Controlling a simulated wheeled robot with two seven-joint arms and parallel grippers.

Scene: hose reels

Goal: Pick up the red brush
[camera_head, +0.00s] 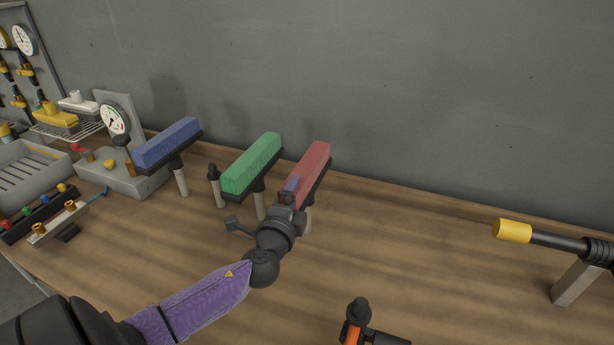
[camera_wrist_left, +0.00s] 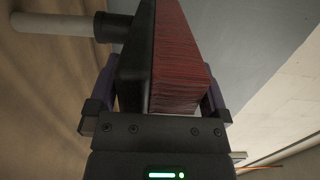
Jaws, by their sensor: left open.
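The red brush (camera_head: 314,160) has red bristles on a black back and stands raised above the table on a light post. It is the rightmost of three brushes. My left gripper (camera_head: 291,188) is at the brush's near end with its jaws open. In the left wrist view the red brush (camera_wrist_left: 178,62) lies between the two fingers, its black back to the left and bristles to the right. Whether either finger touches it I cannot tell. My gripper hides the brush's near end in the head view. My right gripper is not in view.
A green brush (camera_head: 252,163) stands close on the left, and a blue brush (camera_head: 167,143) farther left. A gauge box (camera_head: 118,172) and grey tray (camera_head: 32,168) fill the left side. A yellow-tipped nozzle (camera_head: 513,231) is at right. Bare table (camera_head: 400,235) lies between.

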